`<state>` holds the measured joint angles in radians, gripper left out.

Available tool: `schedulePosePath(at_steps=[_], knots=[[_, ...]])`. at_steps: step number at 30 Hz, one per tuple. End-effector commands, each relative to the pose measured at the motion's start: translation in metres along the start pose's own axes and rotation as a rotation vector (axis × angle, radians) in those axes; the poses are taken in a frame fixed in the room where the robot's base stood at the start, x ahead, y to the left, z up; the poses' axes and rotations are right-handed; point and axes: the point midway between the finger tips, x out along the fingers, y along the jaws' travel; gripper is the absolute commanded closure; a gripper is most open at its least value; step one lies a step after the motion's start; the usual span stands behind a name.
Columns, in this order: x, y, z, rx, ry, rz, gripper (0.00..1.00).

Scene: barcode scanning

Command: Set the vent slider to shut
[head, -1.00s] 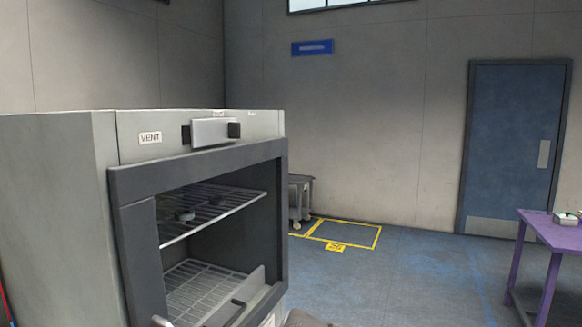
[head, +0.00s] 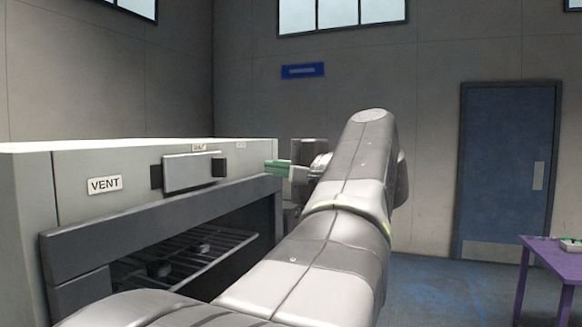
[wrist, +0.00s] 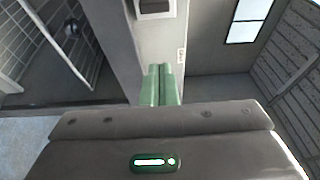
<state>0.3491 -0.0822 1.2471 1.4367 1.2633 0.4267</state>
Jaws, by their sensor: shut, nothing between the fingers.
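The vent slider (head: 190,172) is a light grey plate with dark pieces at both ends, on the top front panel of the grey oven-like cabinet. A VENT label (head: 104,184) is to its left. A small label (head: 199,147), which seems to read SHUT, sits above the plate's right part. Another small label (head: 241,145), unreadable, is further right. My gripper (head: 277,167) has green fingers, shut and empty, to the right of the slider near the cabinet's right end. In the wrist view the fingers (wrist: 158,85) point towards the panel, with part of the slider (wrist: 155,8) at the top edge.
The cabinet's open chamber below the panel holds a wire rack (head: 185,258) with small dark items. My arm covers the middle of the head view. A purple table (head: 548,250) stands at the right, before a blue door (head: 505,170). The blue floor between is clear.

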Motion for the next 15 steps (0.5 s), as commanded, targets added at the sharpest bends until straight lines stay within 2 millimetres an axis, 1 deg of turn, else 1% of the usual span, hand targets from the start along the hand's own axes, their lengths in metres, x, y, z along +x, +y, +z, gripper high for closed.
schedulePosePath(at_steps=[11,15], knots=[[0.052,-0.001,0.001,0.002,-0.004,0.003,1.0],[0.074,-0.001,0.001,0.001,-0.004,0.003,1.0]])
